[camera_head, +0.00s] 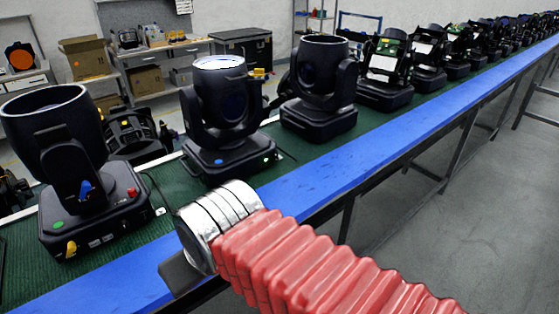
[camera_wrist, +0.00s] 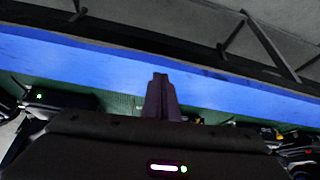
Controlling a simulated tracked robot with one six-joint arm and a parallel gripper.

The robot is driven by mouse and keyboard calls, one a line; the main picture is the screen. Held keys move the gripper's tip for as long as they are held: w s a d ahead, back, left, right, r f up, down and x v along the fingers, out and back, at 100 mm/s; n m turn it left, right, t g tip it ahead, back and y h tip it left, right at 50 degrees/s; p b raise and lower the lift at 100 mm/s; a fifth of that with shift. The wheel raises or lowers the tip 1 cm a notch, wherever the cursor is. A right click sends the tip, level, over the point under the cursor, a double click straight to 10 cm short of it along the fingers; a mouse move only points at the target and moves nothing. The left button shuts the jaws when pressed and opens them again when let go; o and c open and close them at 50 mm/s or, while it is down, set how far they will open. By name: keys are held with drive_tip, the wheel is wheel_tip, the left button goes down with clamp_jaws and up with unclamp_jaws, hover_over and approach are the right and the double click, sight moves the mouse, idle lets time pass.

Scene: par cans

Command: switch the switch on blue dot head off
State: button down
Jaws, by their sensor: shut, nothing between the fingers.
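The blue dot head (camera_head: 222,100) is a black moving light standing on the green belt, with a blue dot on its base and a pale, bright top. A small green light shows on the base's right side; its switch is not clear in the head view.
The green dot head (camera_head: 70,150) stands at left, and another black head (camera_head: 320,85) stands right of the blue dot head. More heads line the belt behind. A blue edge rail (camera_head: 340,170) runs along the front. Grey floor at right is clear.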

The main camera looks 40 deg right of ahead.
drive_tip(key=w+d+r+m+t+y, duration=0.1)
drive_tip(key=w+d+m, duration=0.4)
drive_tip(key=d, duration=0.3)
drive_tip(key=w+d+r+m, duration=0.1)
drive_tip(key=w+d+m, duration=0.5)
drive_tip(key=d, duration=0.3)
drive_tip(key=s+d+f+m+t+h, duration=0.1)
drive_tip(key=d+m, duration=0.7)
drive_tip(key=d, duration=1.5)
drive_tip(key=shift+s+d+t+h, duration=0.25)
drive_tip(key=shift+s+t+h, duration=0.25)
drive_tip(key=shift+t, duration=0.4)
drive_tip(key=shift+w+f, duration=0.15)
